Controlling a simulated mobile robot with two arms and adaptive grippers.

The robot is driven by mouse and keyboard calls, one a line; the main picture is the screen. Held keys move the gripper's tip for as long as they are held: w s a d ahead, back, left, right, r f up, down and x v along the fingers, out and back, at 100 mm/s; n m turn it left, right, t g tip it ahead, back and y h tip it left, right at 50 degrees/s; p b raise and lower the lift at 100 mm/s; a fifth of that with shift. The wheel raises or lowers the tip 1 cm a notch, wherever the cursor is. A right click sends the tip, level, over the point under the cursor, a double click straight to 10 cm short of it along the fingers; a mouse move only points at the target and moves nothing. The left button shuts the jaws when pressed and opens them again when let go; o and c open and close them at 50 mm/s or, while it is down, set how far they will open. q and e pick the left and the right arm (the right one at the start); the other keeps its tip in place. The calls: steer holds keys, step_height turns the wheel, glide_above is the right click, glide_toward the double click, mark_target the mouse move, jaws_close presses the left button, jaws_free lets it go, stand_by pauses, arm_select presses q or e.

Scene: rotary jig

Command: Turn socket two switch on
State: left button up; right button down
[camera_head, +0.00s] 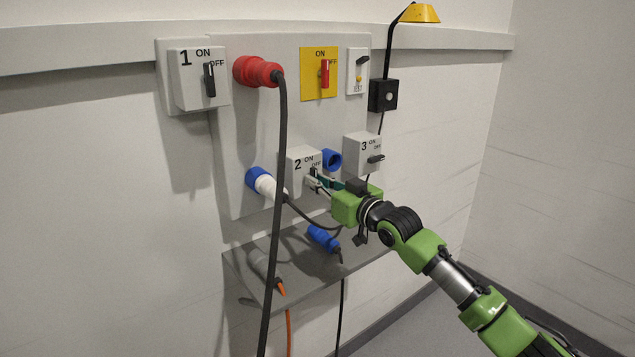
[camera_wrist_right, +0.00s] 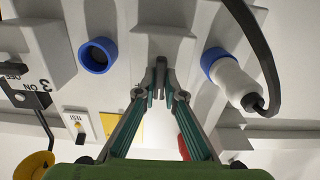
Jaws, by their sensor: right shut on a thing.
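The socket two switch box (camera_head: 299,172) is a light grey housing marked 2, ON and OFF, on the grey wall panel; its face also shows in the right wrist view (camera_wrist_right: 163,46). My right gripper (camera_head: 316,182) is at the lower right front of this box. In the right wrist view its fingertips (camera_wrist_right: 160,80) are close together at the box, shut on the small switch handle. The fingers hide most of the handle, so its exact angle is not clear. My left gripper is not in view.
A white-and-blue plug (camera_head: 264,184) sits left of box two, and an open blue socket (camera_head: 331,160) is close right. Box three (camera_head: 362,151) has a sideways dark handle. A thick dark cable (camera_head: 278,200) hangs in front. A shelf (camera_head: 290,262) with loose connectors is below.

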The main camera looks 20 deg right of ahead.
steer(key=c, duration=2.1)
jaws_free()
steer(key=shift+c, duration=0.2)
steer(key=v, duration=1.2)
